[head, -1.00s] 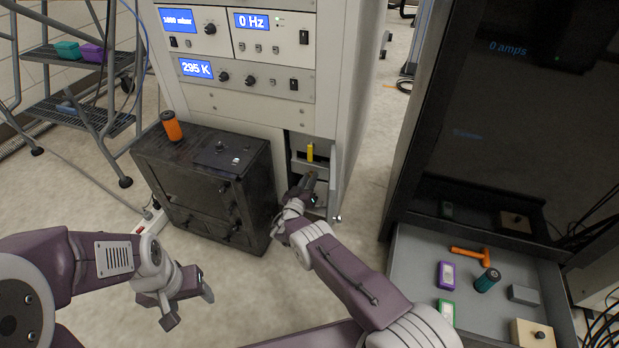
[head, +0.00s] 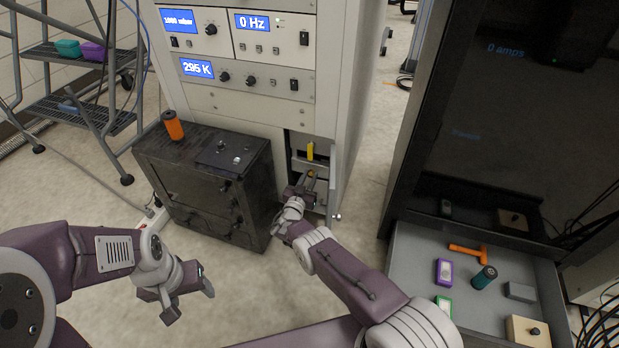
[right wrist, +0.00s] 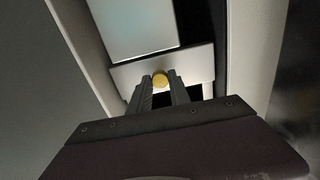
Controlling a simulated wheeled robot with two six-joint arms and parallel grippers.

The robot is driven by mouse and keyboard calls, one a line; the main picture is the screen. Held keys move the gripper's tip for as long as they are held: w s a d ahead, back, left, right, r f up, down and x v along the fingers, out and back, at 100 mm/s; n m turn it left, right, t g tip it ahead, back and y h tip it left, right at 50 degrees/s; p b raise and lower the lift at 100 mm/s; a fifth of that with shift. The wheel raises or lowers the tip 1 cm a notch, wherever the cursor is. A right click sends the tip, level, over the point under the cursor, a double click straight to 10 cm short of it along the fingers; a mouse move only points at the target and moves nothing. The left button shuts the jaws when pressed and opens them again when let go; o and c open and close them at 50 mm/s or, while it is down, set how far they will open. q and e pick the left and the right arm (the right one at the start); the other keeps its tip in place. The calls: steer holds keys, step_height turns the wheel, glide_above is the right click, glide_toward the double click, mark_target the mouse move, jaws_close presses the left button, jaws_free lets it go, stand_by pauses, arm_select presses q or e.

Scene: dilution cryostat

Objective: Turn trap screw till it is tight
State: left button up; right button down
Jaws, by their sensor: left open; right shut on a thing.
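In the right wrist view, a round yellow screw head (right wrist: 160,80) sits between the fingertips of my right gripper (right wrist: 162,84), in front of a pale metal plate (right wrist: 190,62). I take it as the trap screw. In the head view, my right gripper (head: 303,186) reaches into the open bay low in the rack and is shut on the screw, which is small and mostly hidden there. A yellow upright piece (head: 310,151) stands just above it in the bay. My left gripper (head: 184,295) is open and empty above the floor.
A black box (head: 205,190) with an orange cylinder (head: 172,126) on top stands left of the bay. The bay's open door (head: 334,190) is close on the right. An open drawer (head: 410,262) at right holds an orange T-handled tool (head: 468,253) and several small items.

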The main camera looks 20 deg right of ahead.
steer(key=c, duration=1.2)
jaws_free()
steer(key=p+v, duration=0.4)
steer(key=shift+a+r, duration=0.1)
steer(key=shift+r, duration=0.3)
steer(key=p, duration=0.3)
glide_toward(310, 173)
steer(key=shift+s+a+f, duration=0.1)
steer(key=shift+s+f, duration=0.2)
steer(key=shift+s, duration=0.15)
